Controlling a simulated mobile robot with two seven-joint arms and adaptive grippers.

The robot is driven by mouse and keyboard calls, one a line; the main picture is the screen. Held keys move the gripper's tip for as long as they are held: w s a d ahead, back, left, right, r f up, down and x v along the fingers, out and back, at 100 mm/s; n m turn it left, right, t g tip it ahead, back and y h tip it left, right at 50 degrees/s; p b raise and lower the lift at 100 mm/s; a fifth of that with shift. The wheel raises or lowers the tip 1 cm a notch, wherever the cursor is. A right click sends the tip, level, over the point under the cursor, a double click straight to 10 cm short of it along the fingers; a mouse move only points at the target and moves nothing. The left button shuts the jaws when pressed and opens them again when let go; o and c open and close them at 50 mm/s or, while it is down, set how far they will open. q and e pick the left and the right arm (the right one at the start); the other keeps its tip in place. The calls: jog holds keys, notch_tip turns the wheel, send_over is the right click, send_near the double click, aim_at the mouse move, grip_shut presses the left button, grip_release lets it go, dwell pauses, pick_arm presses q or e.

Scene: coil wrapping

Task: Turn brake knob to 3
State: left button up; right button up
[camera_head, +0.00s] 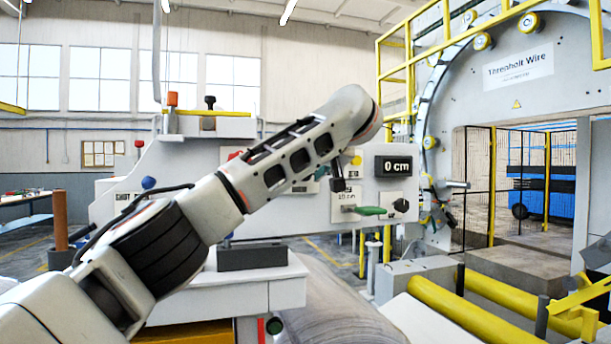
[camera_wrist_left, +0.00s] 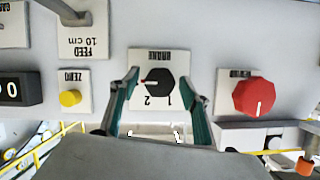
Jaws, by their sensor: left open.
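The black brake knob (camera_wrist_left: 160,82) sits on a white plate (camera_wrist_left: 178,60) in the left wrist view, which is upside down. Its pointer, with a red tip, points to the left of the picture. The digits 1 and 2 show below it; I cannot make out a 3. My left gripper (camera_wrist_left: 163,84) is open, with one teal finger on each side of the knob and a gap to it on both sides. In the head view my left arm hides the knob. My right gripper is in neither view.
A yellow zero button (camera_wrist_left: 70,98) and a large red knob (camera_wrist_left: 253,96) flank the plate. In the head view, a display (camera_head: 397,166) reads 0 cm, above a green-handled feed lever (camera_head: 370,211). Yellow rollers (camera_head: 450,305) lie at lower right.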

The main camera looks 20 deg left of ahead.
pick_arm(q)
jog(key=shift+f+n+h, duration=0.1)
jog(key=shift+n+h, duration=0.2)
